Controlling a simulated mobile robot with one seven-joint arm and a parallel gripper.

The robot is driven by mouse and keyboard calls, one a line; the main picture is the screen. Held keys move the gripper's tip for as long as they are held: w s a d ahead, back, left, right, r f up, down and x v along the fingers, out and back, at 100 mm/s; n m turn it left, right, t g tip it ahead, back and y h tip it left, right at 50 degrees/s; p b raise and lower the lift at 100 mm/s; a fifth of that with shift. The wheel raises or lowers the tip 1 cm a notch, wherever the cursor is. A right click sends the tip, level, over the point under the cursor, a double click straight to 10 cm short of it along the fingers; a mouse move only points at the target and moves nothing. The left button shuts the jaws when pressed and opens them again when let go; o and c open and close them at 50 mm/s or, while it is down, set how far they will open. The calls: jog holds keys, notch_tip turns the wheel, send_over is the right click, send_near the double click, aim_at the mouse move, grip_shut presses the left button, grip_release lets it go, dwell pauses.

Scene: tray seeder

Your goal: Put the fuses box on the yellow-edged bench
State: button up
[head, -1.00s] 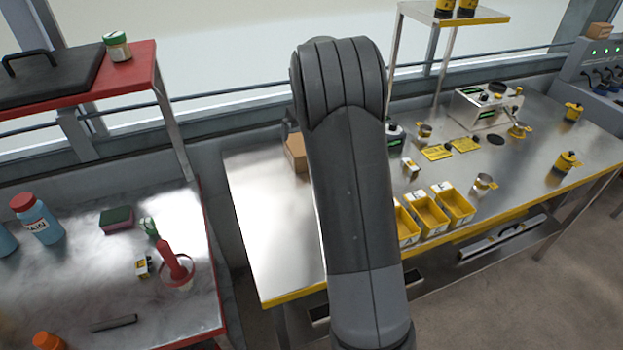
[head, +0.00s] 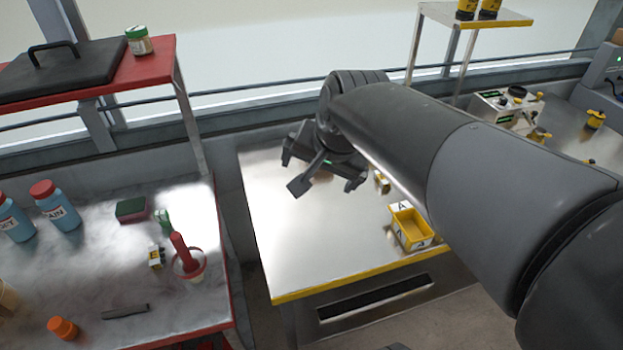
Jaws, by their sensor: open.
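A small yellow, white and dark box (head: 156,257) stands on the red-edged bench (head: 90,285), left of a red-handled tool in a pot. Another small yellow-and-white box (head: 382,182) stands on the yellow-edged bench (head: 290,235), partly behind my arm. I cannot read either label, so I cannot tell which is the fuses box. My gripper (head: 328,186) is open, with nothing visible in it. It hangs over the back left part of the yellow-edged bench, well to the right of the box on the red-edged bench.
A yellow bin (head: 410,230) stands near the front of the yellow-edged bench; its left front is bare. A gap separates the benches. The red-edged bench also holds bottles (head: 55,208), a sponge (head: 131,210), an orange item (head: 62,328) and the red-handled tool (head: 182,250).

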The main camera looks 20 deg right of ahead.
jog(key=s+a+f+n, duration=0.1)
jog(key=s+f+n, duration=0.1)
jog(key=s+n, duration=0.5)
jog(key=shift+s+f+h, duration=0.25)
jog(key=shift+s+h, duration=0.05)
jog(key=shift+s, duration=0.65)
